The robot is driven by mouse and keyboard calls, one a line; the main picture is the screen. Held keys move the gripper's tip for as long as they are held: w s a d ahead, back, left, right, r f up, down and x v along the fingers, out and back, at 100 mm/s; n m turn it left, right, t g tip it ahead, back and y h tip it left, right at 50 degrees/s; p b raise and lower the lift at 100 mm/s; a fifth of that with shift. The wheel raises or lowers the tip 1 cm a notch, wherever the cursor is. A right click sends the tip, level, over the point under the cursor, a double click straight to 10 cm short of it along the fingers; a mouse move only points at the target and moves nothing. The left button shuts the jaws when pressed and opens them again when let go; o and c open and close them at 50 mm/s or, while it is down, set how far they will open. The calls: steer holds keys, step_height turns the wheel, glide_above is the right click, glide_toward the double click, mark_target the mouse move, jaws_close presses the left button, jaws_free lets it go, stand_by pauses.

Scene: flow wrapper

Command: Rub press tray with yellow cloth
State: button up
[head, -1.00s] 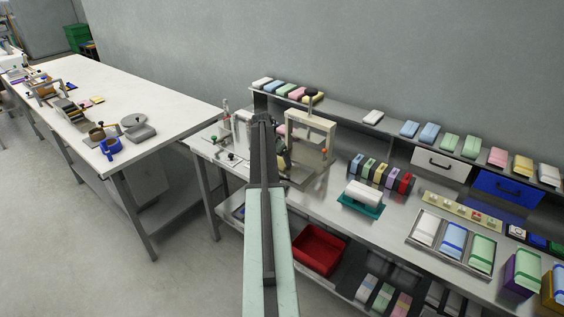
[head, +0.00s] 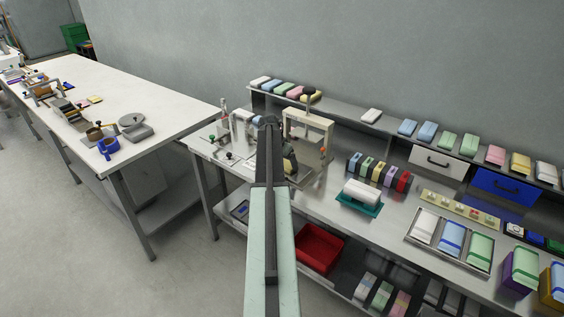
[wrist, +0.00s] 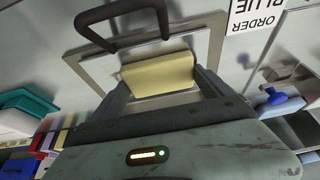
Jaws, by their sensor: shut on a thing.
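My gripper (wrist: 162,84) is shut on the yellow cloth (wrist: 157,72), a pale yellow folded block held between both fingers in the wrist view. The cloth is over the press tray (wrist: 96,66), a grey square plate with a raised rim. I cannot tell whether the cloth touches the plate. In the head view, the press (head: 308,122) has a beige frame on the bench, and my arm hides the gripper, the cloth and most of the tray.
An order card (wrist: 253,14) lies right of the tray. A blue object (wrist: 281,98) is close to the gripper's right. Coloured blocks (head: 379,171) and a teal tray (head: 359,205) stand right of the press. A red bin (head: 319,247) sits below.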

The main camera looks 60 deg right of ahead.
mark_target(300, 173)
steer(key=s, duration=0.3)
steer(key=shift+s+a+f, duration=0.15)
steer(key=shift+s+a, duration=0.05)
steer(key=shift+a, duration=0.2)
steer(key=shift+s+a, duration=0.15)
steer(key=shift+s, duration=0.8)
steer(key=shift+s+a, duration=0.15)
steer(key=shift+s, duration=0.8)
steer(key=shift+w, duration=0.1)
step_height(300, 173, up, 6)
steer(key=p, duration=0.6)
step_height(300, 173, up, 3)
steer(key=p, duration=0.3)
